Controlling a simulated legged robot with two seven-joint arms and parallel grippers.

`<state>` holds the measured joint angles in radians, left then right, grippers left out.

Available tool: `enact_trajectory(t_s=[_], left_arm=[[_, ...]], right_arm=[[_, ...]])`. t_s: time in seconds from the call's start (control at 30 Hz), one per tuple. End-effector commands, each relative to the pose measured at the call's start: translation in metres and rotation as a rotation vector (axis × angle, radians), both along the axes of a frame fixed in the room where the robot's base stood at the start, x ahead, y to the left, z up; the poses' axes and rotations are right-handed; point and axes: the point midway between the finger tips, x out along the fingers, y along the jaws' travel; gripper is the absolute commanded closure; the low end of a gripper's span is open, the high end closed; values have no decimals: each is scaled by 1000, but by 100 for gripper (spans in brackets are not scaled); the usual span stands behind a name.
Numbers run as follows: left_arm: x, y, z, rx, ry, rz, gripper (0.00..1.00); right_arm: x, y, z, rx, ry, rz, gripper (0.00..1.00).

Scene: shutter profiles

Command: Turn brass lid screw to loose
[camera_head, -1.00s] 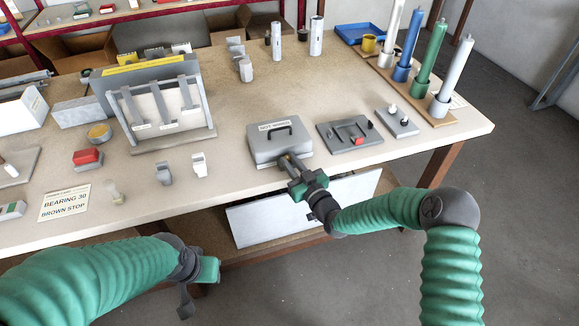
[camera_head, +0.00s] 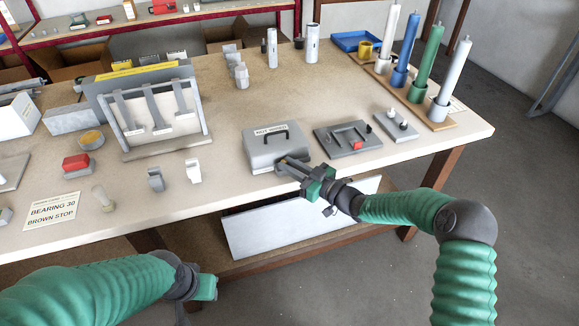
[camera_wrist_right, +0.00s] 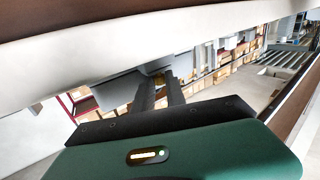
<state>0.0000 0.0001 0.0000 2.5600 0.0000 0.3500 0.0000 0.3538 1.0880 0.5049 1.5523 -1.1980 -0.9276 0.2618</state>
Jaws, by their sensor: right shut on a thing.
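A grey box (camera_head: 268,150) with a black handle on its lid and a white label stands near the table's front edge. The brass lid screw (camera_wrist_right: 157,79) is at the box's front and shows only as a small brass patch between my fingers in the right wrist view. My right gripper (camera_head: 287,163) reaches in from the front right. It is shut on the brass lid screw, and its fingers hide most of it. My left gripper (camera_head: 203,287) hangs low in front of the table, away from the box; its fingers are too unclear to judge.
A grey plate with a red part (camera_head: 348,138) and a smaller plate with knobs (camera_head: 396,125) lie right of the box. A slotted rack (camera_head: 152,113) and a row of coloured cylinders (camera_head: 424,65) stand farther off.

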Motion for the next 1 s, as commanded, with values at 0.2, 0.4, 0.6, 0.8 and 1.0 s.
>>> enact_trajectory(t_s=[0.2,0.4,0.6,0.8,1.0], left_arm=[[0,0,0,0,0,0,64],[0,0,0,0,0,0,64],[0,0,0,0,0,0,64],[0,0,0,0,0,0,64],[0,0,3,0,0,0,64]], right_arm=[[1,-1,1,2,-3,-4,72],[2,-2,1,1,-2,-5,63],[2,-2,1,0,-2,-7,63],[3,-2,1,0,-2,-7,63],[2,-2,2,1,0,-26,63]])
